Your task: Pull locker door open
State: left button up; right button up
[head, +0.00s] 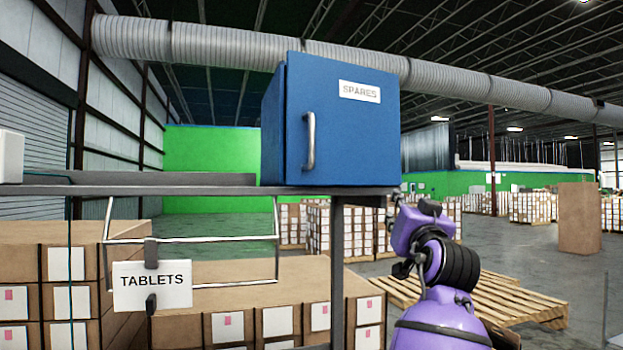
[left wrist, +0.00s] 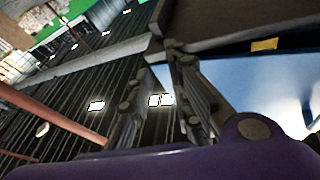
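A blue locker (head: 348,128) with a "SPARES" label stands on a grey shelf in the head view. Its door is shut or nearly so, with a silver vertical handle (head: 309,141) on the left side. A purple arm rises at the lower right, its gripper (head: 401,206) near the locker's lower right corner, apart from the handle. This fits the left wrist view, where my left gripper (left wrist: 155,68) shows two dark fingers apart with nothing between them. Blue locker surface (left wrist: 240,85) lies beside the fingers there. My right gripper is not in view.
The shelf edge (head: 130,190) runs left from the locker, with a grey post (head: 337,270) below it. A "TABLETS" sign (head: 152,286) hangs in front of stacked cartons (head: 230,295). A wooden pallet (head: 510,298) lies at the right. Space right of the locker is free.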

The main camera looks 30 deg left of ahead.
pick_arm(q)
jog(key=s+a+r+n+g+y, duration=0.1)
jog(key=s+r+n+g+y, duration=0.15)
jog(key=r, duration=0.35)
jog(key=s+a+r+n+g+y, duration=0.1)
jog(key=s+a+r+n, duration=0.1)
jog(key=s+r, duration=0.3)
jog(key=n+g+y, duration=0.2)
jog(key=n+g, duration=0.4)
jog(key=g, duration=0.3)
send_near(314, 140)
jog(key=a, duration=0.3)
jog(key=shift+t, duration=0.25)
jog(key=p+x, duration=0.1)
jog(key=x, duration=0.6)
jog(key=shift+w+a, duration=0.1)
jog(key=shift+w, duration=0.1)
jog(key=shift+w+a+f, duration=0.1)
jog(key=shift+w+a, duration=0.15)
jog(key=shift+w, duration=0.05)
grip_shut()
